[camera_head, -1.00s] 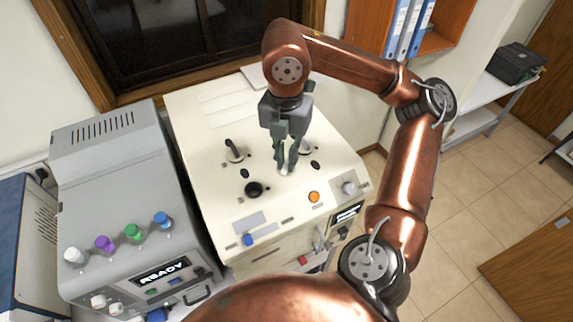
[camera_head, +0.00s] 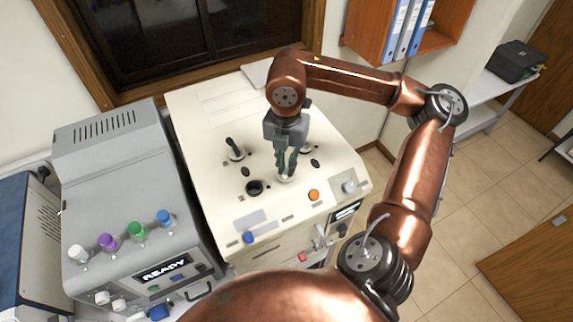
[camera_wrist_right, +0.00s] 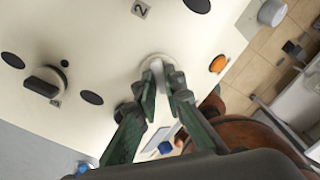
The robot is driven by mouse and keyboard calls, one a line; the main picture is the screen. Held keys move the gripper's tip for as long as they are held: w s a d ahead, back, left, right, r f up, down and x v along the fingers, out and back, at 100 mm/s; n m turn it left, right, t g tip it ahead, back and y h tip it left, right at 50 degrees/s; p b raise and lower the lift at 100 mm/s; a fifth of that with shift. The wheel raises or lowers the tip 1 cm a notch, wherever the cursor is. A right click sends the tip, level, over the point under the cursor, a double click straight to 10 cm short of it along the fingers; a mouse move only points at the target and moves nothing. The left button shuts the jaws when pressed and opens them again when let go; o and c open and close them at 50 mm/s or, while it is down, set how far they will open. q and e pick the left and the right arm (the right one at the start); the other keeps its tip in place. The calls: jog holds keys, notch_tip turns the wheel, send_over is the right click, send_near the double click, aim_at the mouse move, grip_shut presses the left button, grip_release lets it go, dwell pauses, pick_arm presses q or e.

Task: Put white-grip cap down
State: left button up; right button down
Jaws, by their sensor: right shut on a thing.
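The white-grip cap (camera_head: 286,179) is at the tips of my right gripper (camera_head: 286,173), low over the cream panel of the machine. In the right wrist view, the pale round cap (camera_wrist_right: 156,64) shows between the green fingertips of the same gripper (camera_wrist_right: 167,76). The fingers are shut on its grip and hide part of it. The cap is at or very near the panel surface; I cannot tell whether it is seated in an opening. My left gripper is not in view.
An orange button (camera_head: 313,195) and a grey knob (camera_head: 349,187) are to the right. A grey machine (camera_head: 120,190) with coloured caps stands at left.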

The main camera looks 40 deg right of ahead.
aim_at(286, 169)
jog(key=c, duration=2)
grip_release()
jog(key=shift+f, duration=0.1)
notch_tip(286, 169, up, 12)
jog(key=shift+r+p, duration=0.2)
jog(key=shift+p, duration=0.1)
